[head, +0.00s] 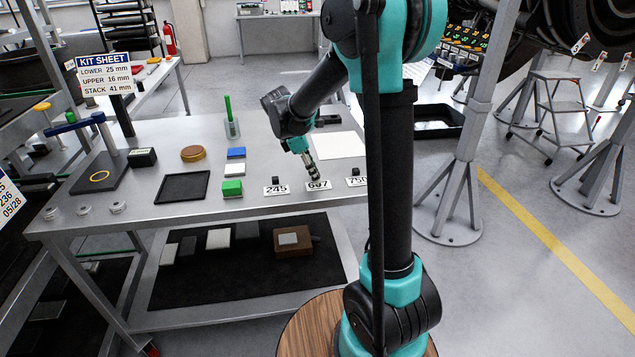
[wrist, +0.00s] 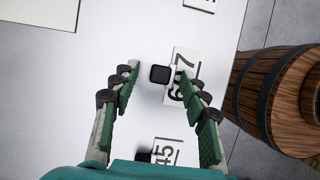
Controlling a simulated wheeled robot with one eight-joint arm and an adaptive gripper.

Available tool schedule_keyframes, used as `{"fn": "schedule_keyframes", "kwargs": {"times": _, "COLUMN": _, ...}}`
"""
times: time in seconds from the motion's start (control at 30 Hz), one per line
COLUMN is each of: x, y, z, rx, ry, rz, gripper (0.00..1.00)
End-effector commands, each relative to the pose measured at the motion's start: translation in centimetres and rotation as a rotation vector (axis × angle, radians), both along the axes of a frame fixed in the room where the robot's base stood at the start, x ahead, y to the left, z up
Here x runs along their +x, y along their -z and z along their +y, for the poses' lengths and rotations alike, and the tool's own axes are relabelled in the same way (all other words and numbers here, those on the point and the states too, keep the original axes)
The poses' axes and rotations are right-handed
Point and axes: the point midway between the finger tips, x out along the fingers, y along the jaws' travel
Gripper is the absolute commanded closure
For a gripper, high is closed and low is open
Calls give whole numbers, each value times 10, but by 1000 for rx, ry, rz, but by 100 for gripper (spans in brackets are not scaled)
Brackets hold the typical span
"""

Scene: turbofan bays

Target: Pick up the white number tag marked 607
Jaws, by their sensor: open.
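The white number tag marked 607 (head: 319,185) lies on the grey bench top near its front edge, between two like tags. In the wrist view the 607 tag (wrist: 189,62) is partly covered by my right-hand finger. A small black block (wrist: 160,74) sits at the tag's edge; whether it is fixed to the tag I cannot tell. My gripper (head: 315,173) points down over the tag. In the wrist view my gripper (wrist: 159,72) is open, one finger on each side of the black block, with gaps between.
Tag 245 (head: 277,190) lies to the left and tag 750 (head: 356,181) to the right, each with a black block behind. A green block (head: 232,188) and a black tray (head: 182,187) stand further left. A white sheet (head: 338,145) lies behind. A wooden barrel (wrist: 275,95) shows beyond the bench edge.

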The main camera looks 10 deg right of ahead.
Motion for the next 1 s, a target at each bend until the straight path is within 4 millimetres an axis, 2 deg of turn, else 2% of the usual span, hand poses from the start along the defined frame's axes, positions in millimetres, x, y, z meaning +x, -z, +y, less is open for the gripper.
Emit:
{"fn": "schedule_keyframes", "kwargs": {"times": 0.17, "x": 0, "y": 0, "z": 0, "rx": 0, "ry": 0, "rz": 0, "gripper": 55}}
{"fn": "schedule_keyframes", "kwargs": {"times": 0.2, "x": 0, "y": 0, "z": 0, "rx": 0, "ry": 0, "rz": 0, "gripper": 58}}
{"fn": "schedule_keyframes", "kwargs": {"times": 0.53, "x": 0, "y": 0, "z": 0, "rx": 0, "ry": -1, "rz": 0, "gripper": 99}}
{"fn": "schedule_keyframes", "kwargs": {"times": 0.83, "x": 0, "y": -1, "z": 0, "rx": 0, "ry": -1, "rz": 0, "gripper": 100}}
{"fn": "schedule_keyframes", "kwargs": {"times": 1.0, "x": 0, "y": -11, "z": 0, "rx": 0, "ry": -1, "rz": -1, "gripper": 100}}
